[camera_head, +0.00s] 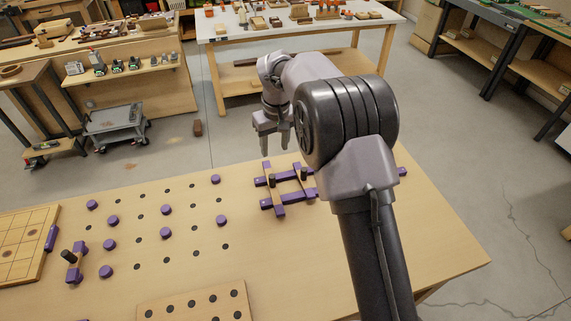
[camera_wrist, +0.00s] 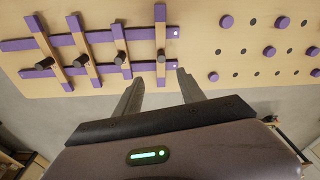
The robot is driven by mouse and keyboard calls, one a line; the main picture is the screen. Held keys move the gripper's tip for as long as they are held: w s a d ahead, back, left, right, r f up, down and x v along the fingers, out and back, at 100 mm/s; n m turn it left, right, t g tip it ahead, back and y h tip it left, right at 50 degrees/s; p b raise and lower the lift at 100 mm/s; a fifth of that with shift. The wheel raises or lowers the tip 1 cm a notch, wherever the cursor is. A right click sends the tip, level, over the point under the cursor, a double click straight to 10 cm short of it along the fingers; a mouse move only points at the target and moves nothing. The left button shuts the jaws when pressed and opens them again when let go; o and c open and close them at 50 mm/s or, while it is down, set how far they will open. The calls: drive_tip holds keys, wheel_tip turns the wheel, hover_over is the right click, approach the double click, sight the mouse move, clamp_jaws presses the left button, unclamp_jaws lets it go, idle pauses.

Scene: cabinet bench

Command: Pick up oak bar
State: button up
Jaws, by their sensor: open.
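Several oak bars with purple ends lie crosswise over purple rails (camera_wrist: 105,37) in the wrist view. The nearest to my gripper is the rightmost oak bar (camera_wrist: 160,44), with a dark peg on it. Another oak bar (camera_wrist: 81,45) lies further left. In the head view the lattice is at the table's far edge, with an oak bar (camera_head: 275,192) at its left end. My gripper (camera_head: 277,153) is open and empty above and behind the lattice. In the wrist view the open fingers (camera_wrist: 159,78) have the rightmost bar's near end between them in the picture; contact is not visible.
The table (camera_head: 370,270) also bears purple pucks (camera_head: 166,210) and dark dots left of the lattice. A peg board (camera_head: 200,299) lies at the front, a gridded board (camera_head: 22,240) at the left. My arm covers part of the lattice.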

sight(272, 176)
drive_tip(key=f+b, duration=0.1)
drive_tip(key=f, duration=0.3)
drive_tip(key=w+a+f+b, duration=0.1)
drive_tip(key=f+b, duration=0.1)
drive_tip(key=f, duration=0.2)
drive_tip(key=f+b, duration=0.1)
drive_tip(key=f, duration=0.3)
drive_tip(key=shift+w+a+f, duration=0.2)
drive_tip(key=shift+a+f, duration=0.05)
drive_tip(key=shift+f, duration=0.15)
drive_tip(key=f+b, duration=0.2)
drive_tip(key=f, duration=0.1)
drive_tip(key=f+b, duration=0.1)
drive_tip(key=f, duration=0.1)
drive_tip(key=shift+w+f, duration=0.1)
drive_tip(key=shift+w, duration=0.3)
drive_tip(key=shift+r, duration=0.2)
clamp_jaws()
